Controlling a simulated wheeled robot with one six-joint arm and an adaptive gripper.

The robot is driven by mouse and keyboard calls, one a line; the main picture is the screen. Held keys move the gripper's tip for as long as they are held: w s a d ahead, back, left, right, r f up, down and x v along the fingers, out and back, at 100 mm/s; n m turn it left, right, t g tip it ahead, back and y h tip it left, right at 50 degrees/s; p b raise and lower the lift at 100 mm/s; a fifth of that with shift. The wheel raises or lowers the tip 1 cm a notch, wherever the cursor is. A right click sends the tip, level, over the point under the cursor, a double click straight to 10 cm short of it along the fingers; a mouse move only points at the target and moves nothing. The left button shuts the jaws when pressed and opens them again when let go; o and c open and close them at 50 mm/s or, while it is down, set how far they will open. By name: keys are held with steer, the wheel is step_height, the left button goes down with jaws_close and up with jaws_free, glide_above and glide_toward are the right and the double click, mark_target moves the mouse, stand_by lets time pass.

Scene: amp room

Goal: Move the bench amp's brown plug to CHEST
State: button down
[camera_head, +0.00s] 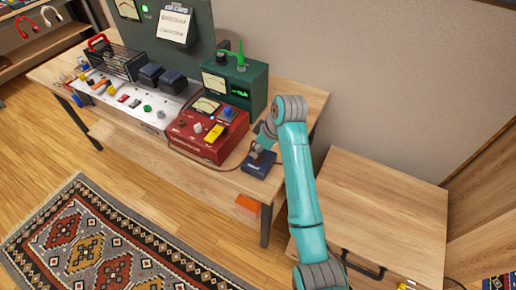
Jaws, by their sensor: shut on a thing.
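The bench amp looks to be the red box (212,138) with a dial and knobs on the wooden bench. A thin brown cord (205,166) runs from its front along the bench edge to a small dark blue socket box (262,168) at the bench's right end. The box bears a pale label too small to read. My gripper (261,152) points down at the top of this box, shut on the brown plug at the cord's end. The plug is mostly hidden by the gripper. A low wooden chest (385,205) stands right of the bench.
A green instrument (236,84) stands behind the red amp. A white panel (128,102) with several coloured parts and a wire rack (112,60) lie to the left. The chest's top is mostly clear.

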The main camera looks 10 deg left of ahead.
steer(key=c, duration=0.9)
jaws_free()
steer(key=shift+c, duration=0.2)
steer(key=v, duration=0.7)
steer(key=shift+r, duration=0.2)
